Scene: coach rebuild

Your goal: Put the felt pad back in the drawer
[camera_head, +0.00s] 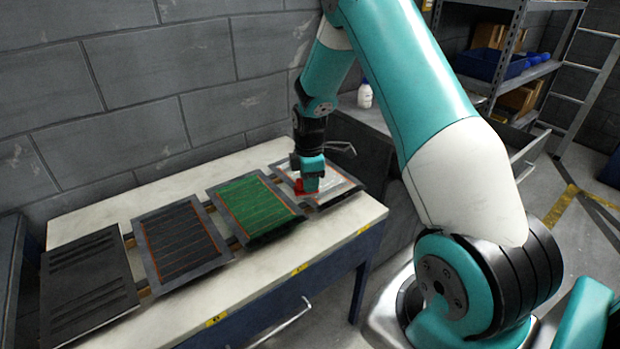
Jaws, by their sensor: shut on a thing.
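My gripper (306,187) points down over the fourth panel (338,186), a pale shiny one in a dark frame at the bench's right end. It is shut on a small red piece (299,188), mostly hidden by the jaws. I cannot tell for sure that this piece is the felt pad. A blue drawer front (250,328) with a pale bar handle (284,326) shows under the bench's front edge. How far this drawer stands open is not clear. Another grey drawer (517,140) with a handle juts out at the right, behind my arm.
The pale bench top (170,195) also bears a green panel (252,207), a dark orange-edged panel (180,240) and a black slotted panel (88,285). A white bottle (365,95) stands behind. Shelving (512,65) and a ladder (590,75) are at the right.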

